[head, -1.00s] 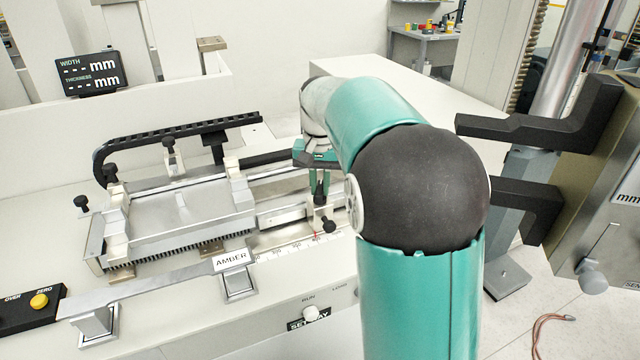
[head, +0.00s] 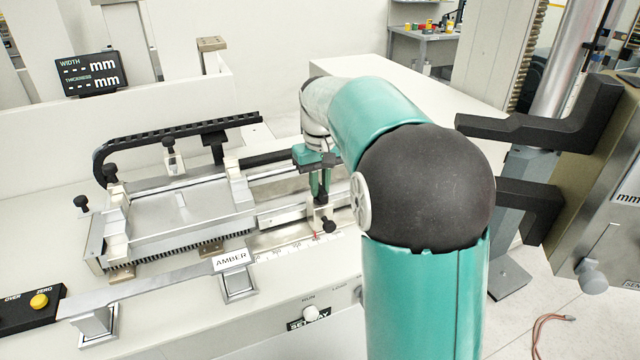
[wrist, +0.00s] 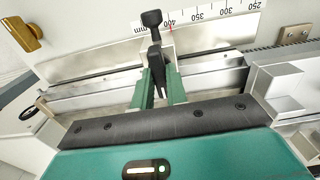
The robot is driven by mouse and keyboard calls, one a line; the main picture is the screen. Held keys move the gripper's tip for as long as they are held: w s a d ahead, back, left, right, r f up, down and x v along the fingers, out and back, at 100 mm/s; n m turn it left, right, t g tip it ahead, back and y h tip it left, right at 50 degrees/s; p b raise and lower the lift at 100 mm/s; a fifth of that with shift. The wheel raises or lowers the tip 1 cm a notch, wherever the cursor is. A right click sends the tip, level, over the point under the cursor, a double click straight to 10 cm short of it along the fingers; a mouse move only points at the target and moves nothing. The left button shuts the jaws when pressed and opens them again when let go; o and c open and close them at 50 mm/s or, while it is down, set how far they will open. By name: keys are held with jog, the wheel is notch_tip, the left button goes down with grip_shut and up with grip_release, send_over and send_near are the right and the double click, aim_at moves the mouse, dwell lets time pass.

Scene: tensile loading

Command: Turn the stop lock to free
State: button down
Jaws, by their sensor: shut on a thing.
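My gripper (head: 319,192) is over the right end of the measuring rail, with its green fingers pointing down. In the wrist view the fingers (wrist: 158,92) are closed on a black lever, which I take to be the stop lock (wrist: 156,60). Its lower part is hidden between the fingers. A black round-ended knob (wrist: 152,19) sticks out just beyond it toward the scale; it also shows in the head view (head: 330,227). The stop block under the fingers is mostly hidden. Which lock position the lever is in cannot be told.
The white scale (wrist: 215,14) runs along the rail, with a red mark near 400. A flat carriage (head: 180,212) fills the rail's left part. Dark machine grips (head: 545,125) jut in at right.

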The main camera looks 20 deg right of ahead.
aim_at(320, 188)
jog(key=shift+f, duration=0.2)
jog(key=c, duration=1.4)
grip_release()
jog(key=shift+r, duration=0.1)
notch_tip(320, 188, up, 14)
